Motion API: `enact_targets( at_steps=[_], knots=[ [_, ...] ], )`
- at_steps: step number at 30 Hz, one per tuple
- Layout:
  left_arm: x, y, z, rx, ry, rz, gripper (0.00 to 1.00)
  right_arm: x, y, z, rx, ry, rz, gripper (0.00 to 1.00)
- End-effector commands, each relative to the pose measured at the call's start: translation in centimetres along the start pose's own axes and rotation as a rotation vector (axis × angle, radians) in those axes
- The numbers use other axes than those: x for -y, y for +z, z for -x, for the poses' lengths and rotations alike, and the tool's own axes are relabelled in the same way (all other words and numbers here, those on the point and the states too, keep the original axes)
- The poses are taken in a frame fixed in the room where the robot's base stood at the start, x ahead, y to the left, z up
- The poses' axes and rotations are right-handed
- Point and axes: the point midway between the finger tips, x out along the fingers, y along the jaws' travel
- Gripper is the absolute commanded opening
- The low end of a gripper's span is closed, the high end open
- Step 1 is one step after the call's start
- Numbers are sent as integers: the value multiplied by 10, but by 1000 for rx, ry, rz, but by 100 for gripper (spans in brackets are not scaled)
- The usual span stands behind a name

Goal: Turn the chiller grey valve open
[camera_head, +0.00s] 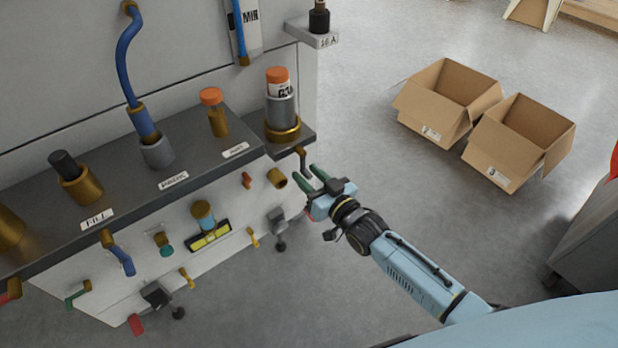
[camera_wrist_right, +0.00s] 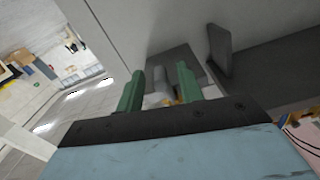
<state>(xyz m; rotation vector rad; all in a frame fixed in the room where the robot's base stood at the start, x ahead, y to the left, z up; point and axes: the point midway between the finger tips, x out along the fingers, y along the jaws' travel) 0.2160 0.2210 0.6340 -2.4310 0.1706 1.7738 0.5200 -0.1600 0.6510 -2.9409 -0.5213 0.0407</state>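My right gripper (camera_head: 312,178) comes in from the right at the right end of the bench panel. Its two green fingers are apart, with nothing clearly held. In the right wrist view the fingers (camera_wrist_right: 158,86) also stand apart, and a light grey rounded part (camera_wrist_right: 160,98) shows between and beyond them, partly hidden. A dark bent handle (camera_head: 302,160) is right beside the fingertips; I cannot tell whether they touch. A dark grey valve (camera_head: 278,226) sits lower on the panel front, left of the gripper. No chiller label is readable, so I cannot tell which valve is the chiller's. My left gripper is not in view.
The dark bench ledge (camera_head: 205,160) carries labelled fittings and an orange-capped bottle (camera_head: 278,82) in a grey holder. Several coloured handles, including a blue one (camera_head: 122,260), stick out of the panel front. Two open cardboard boxes (camera_head: 430,125) lie on the floor. The floor around my right arm is clear.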

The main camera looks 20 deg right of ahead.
Motion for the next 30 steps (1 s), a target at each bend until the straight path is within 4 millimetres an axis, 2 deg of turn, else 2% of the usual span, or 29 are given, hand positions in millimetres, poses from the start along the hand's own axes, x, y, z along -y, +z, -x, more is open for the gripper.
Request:
enact_targets(
  at_steps=[10, 19, 30],
  knots=[
    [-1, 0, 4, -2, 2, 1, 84, 0, 0, -3, 0, 0, 0, 37],
    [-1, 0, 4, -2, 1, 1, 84, 0, 0, -3, 0, 0, 1, 0],
    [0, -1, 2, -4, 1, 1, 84, -2, -1, -3, 1, 0, 44, 0]
  ],
)
